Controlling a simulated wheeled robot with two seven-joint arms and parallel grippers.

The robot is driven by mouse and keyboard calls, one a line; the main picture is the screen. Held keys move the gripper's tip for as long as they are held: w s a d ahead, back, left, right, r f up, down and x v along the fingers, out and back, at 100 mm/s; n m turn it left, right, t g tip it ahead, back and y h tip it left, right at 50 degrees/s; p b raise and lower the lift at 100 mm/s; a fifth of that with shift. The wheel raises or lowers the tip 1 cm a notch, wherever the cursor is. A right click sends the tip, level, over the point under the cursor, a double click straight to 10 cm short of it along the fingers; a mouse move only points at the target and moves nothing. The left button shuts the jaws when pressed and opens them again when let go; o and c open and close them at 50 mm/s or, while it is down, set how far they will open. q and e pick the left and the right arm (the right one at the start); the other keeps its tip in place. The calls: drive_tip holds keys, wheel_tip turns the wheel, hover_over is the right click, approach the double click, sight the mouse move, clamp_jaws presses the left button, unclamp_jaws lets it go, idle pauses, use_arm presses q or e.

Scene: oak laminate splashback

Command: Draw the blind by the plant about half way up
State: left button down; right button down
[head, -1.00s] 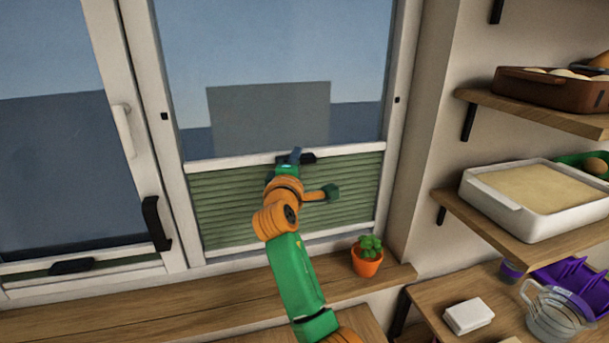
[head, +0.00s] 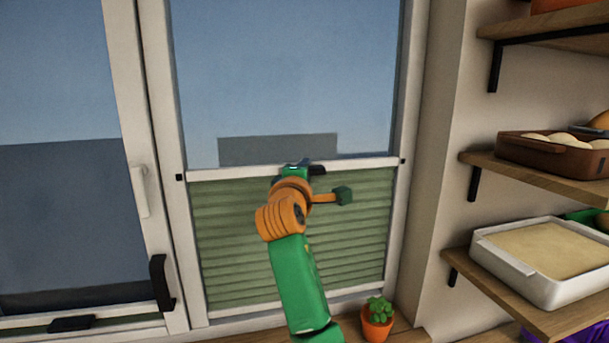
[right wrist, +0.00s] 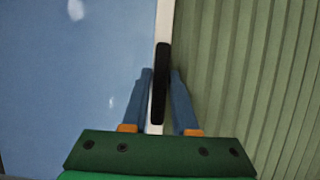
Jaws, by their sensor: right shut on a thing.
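The green pleated blind (head: 235,245) covers the lower part of the right-hand window, behind the potted plant (head: 378,318). Its white top rail (head: 225,174) is about level with small black marks on the frame at the left (head: 179,177) and right (head: 402,161). My right gripper (head: 305,168) is at the middle of this rail, shut on its black handle (head: 318,170). In the right wrist view, the blue fingers (right wrist: 160,75) lie on either side of the rail and the handle (right wrist: 161,85). My left gripper is not in view.
Shelves at right hold a brown dish (head: 545,155) and a white dish (head: 510,268). Clear glass lies above the rail.

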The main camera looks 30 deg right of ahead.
drive_tip(key=c, duration=0.8)
unclamp_jaws()
drive_tip(key=b+v, duration=0.4)
drive_tip(key=v, duration=0.3)
drive_tip(key=shift+b, duration=0.35)
